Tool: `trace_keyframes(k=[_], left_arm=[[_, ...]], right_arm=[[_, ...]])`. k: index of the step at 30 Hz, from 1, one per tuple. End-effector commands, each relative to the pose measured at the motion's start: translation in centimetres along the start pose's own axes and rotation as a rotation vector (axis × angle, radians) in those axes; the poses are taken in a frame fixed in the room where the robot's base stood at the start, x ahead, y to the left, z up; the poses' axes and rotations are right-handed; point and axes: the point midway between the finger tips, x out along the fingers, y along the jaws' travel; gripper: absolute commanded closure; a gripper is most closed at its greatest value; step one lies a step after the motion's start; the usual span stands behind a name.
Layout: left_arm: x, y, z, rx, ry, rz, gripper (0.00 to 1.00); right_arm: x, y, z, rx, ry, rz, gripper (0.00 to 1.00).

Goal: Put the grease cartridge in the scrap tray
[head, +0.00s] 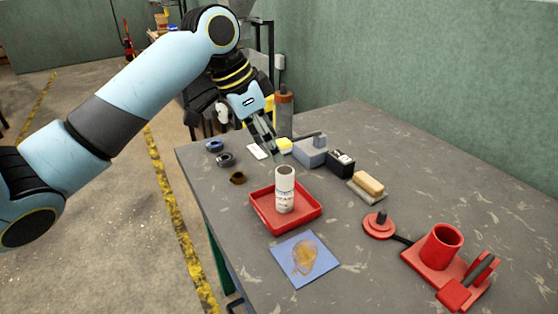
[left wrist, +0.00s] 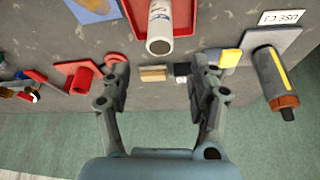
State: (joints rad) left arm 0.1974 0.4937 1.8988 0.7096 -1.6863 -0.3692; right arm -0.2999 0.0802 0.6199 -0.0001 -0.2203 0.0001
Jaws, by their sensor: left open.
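A white cylinder with printed lettering, which looks like the grease cartridge (head: 284,190), stands upright inside a shallow red tray (head: 308,222); I take this tray for the scrap tray. In the left wrist view the cartridge (left wrist: 160,28) and the red tray (left wrist: 183,22) show at the top. My left gripper (head: 268,146) is open and empty, above the table behind the tray. It is apart from the cartridge. Its two spread fingers (left wrist: 160,85) show in the left wrist view, with nothing between them. My right gripper is not in view.
A dark cylinder with an orange-brown end (left wrist: 268,75) stands near my gripper. A grey block (head: 310,152), black box (head: 341,163), brush (head: 368,185) and red holder (head: 441,245) stand rightward. A stained blue cloth (head: 288,272) lies in front. Small rings (head: 225,160) lie left.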

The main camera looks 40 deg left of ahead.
Motion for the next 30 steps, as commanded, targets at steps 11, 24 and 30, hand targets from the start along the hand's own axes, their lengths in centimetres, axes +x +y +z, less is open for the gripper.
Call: trace_keyframes(k=[11,24,30], left_arm=[[-3.5,0.1,0.0,0.0,-0.001,0.001,0.4],[-3.4,0.0,0.0,0.0,0.0,0.001,0.4],[-3.4,0.0,0.0,0.0,-0.001,0.001,0.4]], right_arm=[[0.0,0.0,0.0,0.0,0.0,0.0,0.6],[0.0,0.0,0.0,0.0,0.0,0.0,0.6],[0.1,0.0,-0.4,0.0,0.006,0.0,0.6]])
